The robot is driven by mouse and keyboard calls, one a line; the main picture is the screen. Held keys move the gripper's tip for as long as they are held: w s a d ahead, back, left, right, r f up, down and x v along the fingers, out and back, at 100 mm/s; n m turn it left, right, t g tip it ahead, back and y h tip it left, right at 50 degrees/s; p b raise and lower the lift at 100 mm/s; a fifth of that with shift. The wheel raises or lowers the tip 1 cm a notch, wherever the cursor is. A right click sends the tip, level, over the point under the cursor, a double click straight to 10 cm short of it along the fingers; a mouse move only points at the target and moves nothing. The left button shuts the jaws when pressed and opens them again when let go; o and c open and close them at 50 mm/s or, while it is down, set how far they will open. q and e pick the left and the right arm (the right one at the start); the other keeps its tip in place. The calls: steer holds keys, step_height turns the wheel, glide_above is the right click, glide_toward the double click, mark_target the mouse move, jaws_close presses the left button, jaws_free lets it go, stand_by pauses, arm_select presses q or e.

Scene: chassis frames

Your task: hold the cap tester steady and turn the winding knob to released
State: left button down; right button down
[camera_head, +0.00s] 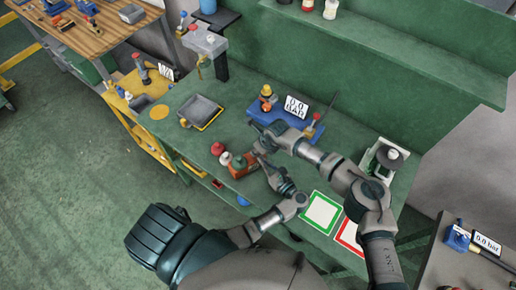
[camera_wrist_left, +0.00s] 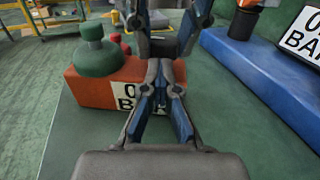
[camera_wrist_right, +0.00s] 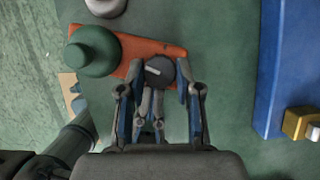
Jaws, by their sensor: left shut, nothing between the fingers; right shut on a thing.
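The cap tester is an orange-red block (camera_wrist_left: 88,88) with a "BAR" label on its side, partly hidden by my fingers; it lies on the green bench in the head view (camera_head: 241,168). A green domed cap (camera_wrist_right: 92,51) is at its left end. The dark round winding knob (camera_wrist_right: 158,71) with a pale pointer mark is at its right end. My right gripper (camera_wrist_right: 157,80) has its fingers on either side of the knob and is shut on it. My left gripper (camera_wrist_left: 165,68) is shut with nothing between its fingers, close against the block's near side.
A blue fixture (camera_head: 285,124) with a BAR display stands behind. A grey tray (camera_head: 200,111) lies farther left. Green-framed (camera_head: 321,212) and red-framed pads lie right of my left forearm. A white-and-green device (camera_head: 385,157) stands at the right. Red and white caps stand beside the block.

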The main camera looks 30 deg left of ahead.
steer(key=c, duration=0.8)
jaws_free()
steer(key=shift+o, duration=0.2)
steer(key=v, duration=1.1)
steer(key=shift+r, duration=0.4)
steer(key=shift+d, duration=0.15)
